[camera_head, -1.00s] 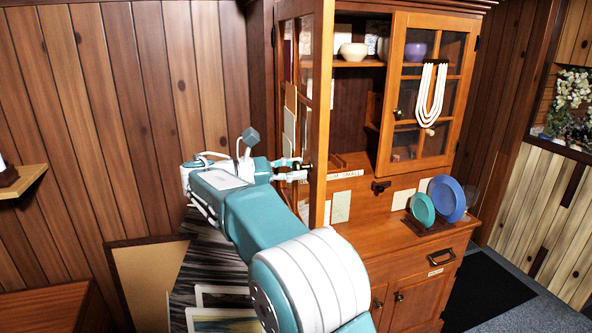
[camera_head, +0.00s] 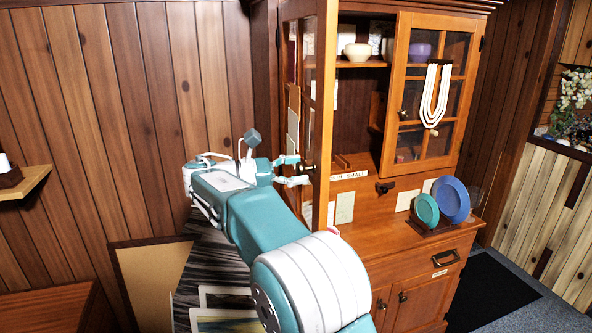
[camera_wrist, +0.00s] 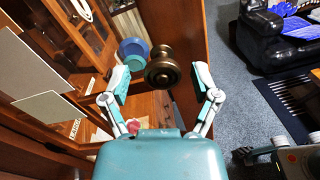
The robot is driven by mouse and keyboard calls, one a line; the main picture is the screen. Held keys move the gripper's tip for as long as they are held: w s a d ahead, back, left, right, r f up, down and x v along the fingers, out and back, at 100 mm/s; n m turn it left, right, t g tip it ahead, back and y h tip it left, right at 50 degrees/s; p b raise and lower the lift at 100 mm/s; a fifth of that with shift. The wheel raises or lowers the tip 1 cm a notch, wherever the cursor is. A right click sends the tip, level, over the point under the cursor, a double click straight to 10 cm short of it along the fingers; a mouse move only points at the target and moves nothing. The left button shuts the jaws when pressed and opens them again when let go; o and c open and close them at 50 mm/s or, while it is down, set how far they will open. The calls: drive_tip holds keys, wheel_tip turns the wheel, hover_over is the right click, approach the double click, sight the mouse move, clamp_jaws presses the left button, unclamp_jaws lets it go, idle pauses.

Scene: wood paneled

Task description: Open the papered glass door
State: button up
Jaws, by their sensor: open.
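The papered glass door (camera_head: 325,90) is the left door of the wooden hutch. It stands swung out from the cabinet, nearly edge-on in the head view, with pale paper sheets showing at its panes. Its round brass knob (camera_wrist: 162,70) shows in the wrist view, and also small in the head view (camera_head: 309,167). My gripper (camera_wrist: 160,80) is open, one finger on each side of the knob with gaps to both. In the head view my gripper (camera_head: 294,171) is at the door's left side, beside the knob.
The hutch's right glass door (camera_head: 433,95) is shut, with a white necklace hanging on it. Blue and green plates (camera_head: 450,200) stand on the counter (camera_head: 385,225). A wooden shelf (camera_head: 25,183) juts from the left wall. Framed pictures (camera_head: 225,310) lie below my arm.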

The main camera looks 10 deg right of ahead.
sight(315, 122)
drive_tip(key=shift+r, duration=0.1)
wheel_tip(315, 122, up, 10)
drive_tip(key=shift+a+f, duration=0.1)
drive_tip(key=shift+f, duration=0.05)
idle(0.5)
